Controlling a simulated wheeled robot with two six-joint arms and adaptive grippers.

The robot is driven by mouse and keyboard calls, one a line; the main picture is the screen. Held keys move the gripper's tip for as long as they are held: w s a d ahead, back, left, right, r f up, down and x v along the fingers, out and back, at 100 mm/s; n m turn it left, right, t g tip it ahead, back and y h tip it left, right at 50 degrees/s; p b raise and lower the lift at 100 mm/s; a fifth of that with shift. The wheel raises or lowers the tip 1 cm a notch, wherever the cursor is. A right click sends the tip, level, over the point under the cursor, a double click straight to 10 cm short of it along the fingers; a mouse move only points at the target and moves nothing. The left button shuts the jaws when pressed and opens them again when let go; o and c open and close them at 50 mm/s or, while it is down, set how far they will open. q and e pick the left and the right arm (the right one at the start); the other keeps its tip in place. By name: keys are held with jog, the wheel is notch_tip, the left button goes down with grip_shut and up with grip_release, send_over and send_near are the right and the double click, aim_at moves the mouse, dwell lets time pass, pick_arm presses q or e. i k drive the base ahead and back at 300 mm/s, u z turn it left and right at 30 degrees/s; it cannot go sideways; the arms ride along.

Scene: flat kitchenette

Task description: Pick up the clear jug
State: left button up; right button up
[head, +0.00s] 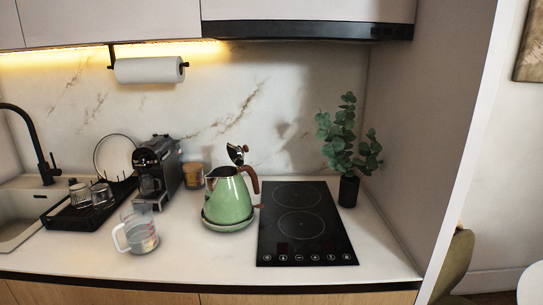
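The clear jug (141,237) stands upright on the white countertop, left of centre and near the front edge. It is see-through, with red markings on its side and a pale handle at its left. Neither of my grippers shows in the head view.
A green kettle (229,203) with its lid raised stands right of the jug, beside a black hob (304,226). A coffee machine (157,169) stands behind the jug. A black drying tray (75,217) with glasses lies to its left. The counter in front of the kettle is clear.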

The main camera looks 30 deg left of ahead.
aim_at(138, 224)
jog(key=z, duration=0.15)
jog(key=i, duration=0.6)
jog(key=u, duration=1.75)
